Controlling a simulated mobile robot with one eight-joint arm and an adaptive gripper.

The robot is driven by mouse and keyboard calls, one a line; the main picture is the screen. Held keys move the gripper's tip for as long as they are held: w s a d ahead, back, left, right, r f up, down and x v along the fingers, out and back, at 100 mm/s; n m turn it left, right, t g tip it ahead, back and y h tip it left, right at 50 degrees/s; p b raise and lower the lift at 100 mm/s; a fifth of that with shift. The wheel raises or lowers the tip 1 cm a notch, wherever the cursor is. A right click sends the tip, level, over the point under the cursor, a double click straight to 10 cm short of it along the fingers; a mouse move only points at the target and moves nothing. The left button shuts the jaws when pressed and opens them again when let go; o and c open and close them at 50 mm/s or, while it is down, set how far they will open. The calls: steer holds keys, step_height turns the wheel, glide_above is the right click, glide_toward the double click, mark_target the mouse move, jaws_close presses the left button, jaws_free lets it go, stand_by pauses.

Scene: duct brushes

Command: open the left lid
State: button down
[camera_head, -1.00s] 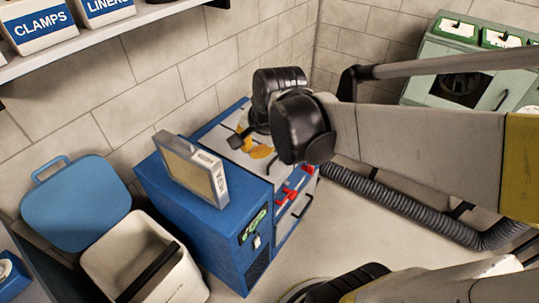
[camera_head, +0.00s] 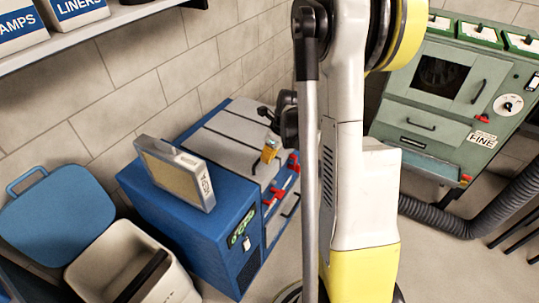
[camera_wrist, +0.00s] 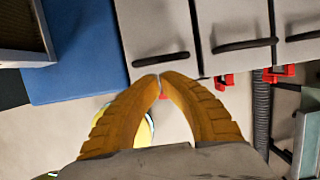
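Grey lids lie closed in a row on top of the blue cabinet. The left lid (camera_wrist: 152,22) is beside the blue cabinet top in the wrist view, with a black bar handle (camera_wrist: 161,60) along its front edge; in the head view I take it for the nearest grey panel (camera_head: 212,146). My gripper (camera_wrist: 160,79) has orange ribbed fingers whose tips meet just in front of this handle. They look shut with nothing between them; contact with the handle cannot be told. The gripper (camera_head: 267,155) also shows small at the lids' front edge in the head view.
The middle lid (camera_wrist: 233,20) and right lid (camera_wrist: 296,14) have similar handles. Red latches (camera_head: 271,196) line the cabinet front. A framed filter (camera_head: 174,172) stands on the blue cabinet (camera_head: 195,225). A green machine (camera_head: 440,95) and grey hose (camera_head: 455,218) are at right.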

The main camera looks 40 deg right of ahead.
mark_target(263, 169)
steer(key=b+x, duration=0.1)
steer(key=x, duration=0.3)
steer(key=shift+f, duration=0.2)
